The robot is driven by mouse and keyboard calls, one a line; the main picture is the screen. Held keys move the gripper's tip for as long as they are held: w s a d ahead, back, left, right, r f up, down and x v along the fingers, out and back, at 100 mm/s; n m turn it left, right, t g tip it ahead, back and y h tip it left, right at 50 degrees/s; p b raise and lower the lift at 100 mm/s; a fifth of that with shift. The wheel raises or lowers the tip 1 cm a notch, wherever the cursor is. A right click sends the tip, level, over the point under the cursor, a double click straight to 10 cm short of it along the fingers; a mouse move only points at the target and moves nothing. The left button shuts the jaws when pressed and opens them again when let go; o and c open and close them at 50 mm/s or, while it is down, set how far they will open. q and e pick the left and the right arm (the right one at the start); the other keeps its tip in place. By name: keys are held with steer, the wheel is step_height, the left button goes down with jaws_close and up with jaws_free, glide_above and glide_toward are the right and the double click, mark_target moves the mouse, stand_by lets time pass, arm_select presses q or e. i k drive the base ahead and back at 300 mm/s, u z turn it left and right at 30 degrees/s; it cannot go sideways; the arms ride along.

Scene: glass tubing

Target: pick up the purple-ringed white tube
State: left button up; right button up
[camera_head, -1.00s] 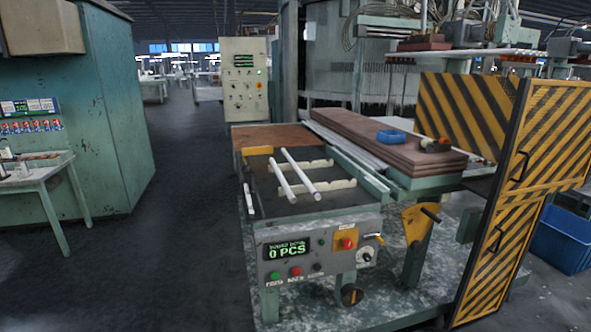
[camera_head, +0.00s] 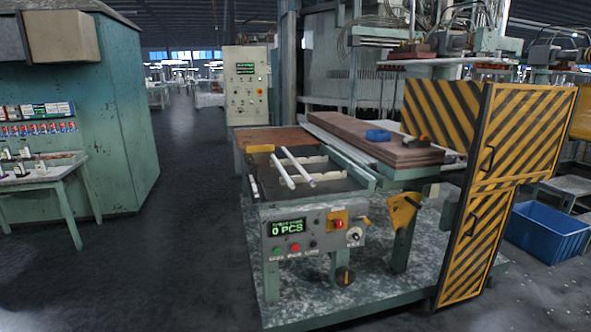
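Two white tubes lie side by side across pale notched supports in the machine's dark tray (camera_head: 325,195). The left tube (camera_head: 283,171) and the right tube (camera_head: 298,166) both slant from upper left to lower right. The right tube's near end looks slightly tinted, but a purple ring is too small to make out clearly now. Neither of my grippers is in view, and nothing touches the tubes.
A control panel (camera_head: 315,237) reading 0 PCS fronts the machine. A yellow-black striped gate (camera_head: 475,190) stands at its right, with a blue bin (camera_head: 545,232) beyond. A small table (camera_head: 45,178) is at left. Open dark floor (camera_head: 165,260) lies between.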

mark_target(305, 175)
steer(key=z, duration=0.45)
steer(key=i, duration=0.35)
steer(key=z, duration=0.35)
